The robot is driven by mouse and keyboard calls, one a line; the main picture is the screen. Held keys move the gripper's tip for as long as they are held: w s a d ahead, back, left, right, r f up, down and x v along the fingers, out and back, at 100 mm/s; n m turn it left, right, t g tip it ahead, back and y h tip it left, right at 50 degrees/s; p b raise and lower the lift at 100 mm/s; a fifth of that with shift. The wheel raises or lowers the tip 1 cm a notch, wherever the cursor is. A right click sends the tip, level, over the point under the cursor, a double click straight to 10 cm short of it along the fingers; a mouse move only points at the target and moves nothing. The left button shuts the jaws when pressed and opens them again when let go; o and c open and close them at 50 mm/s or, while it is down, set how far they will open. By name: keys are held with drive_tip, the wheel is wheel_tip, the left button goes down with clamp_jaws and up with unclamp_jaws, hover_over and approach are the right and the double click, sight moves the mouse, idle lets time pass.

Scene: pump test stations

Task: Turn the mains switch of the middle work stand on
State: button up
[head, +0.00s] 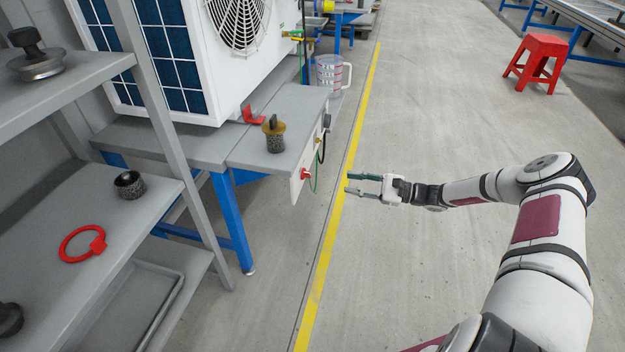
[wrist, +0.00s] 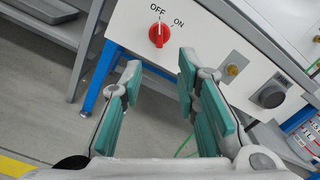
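A red rotary switch (wrist: 159,35) sits on the white front panel (wrist: 215,55) of a work stand, with OFF and ON printed above it. Its handle stands about upright, toward OFF. In the head view the red switch (head: 305,173) is at the near end of the panel, below the grey stand top (head: 290,108). My gripper (head: 349,183) is open and empty, to the right of the switch and apart from it. In the wrist view the fingers of my gripper (wrist: 160,66) are spread below the switch. Whether this stand is the middle one, I cannot tell.
A white fan unit (head: 200,60) and a small brush-like part (head: 274,136) stand on the stand. A measuring jug (head: 331,74) is behind. Grey shelves (head: 130,215) are at left. A red stool (head: 538,62) stands far right.

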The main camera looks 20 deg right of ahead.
sight(306, 174)
drive_tip(key=b+x, duration=0.3)
drive_tip(key=x, duration=1)
drive_tip(key=shift+c, duration=0.5)
clamp_jaws()
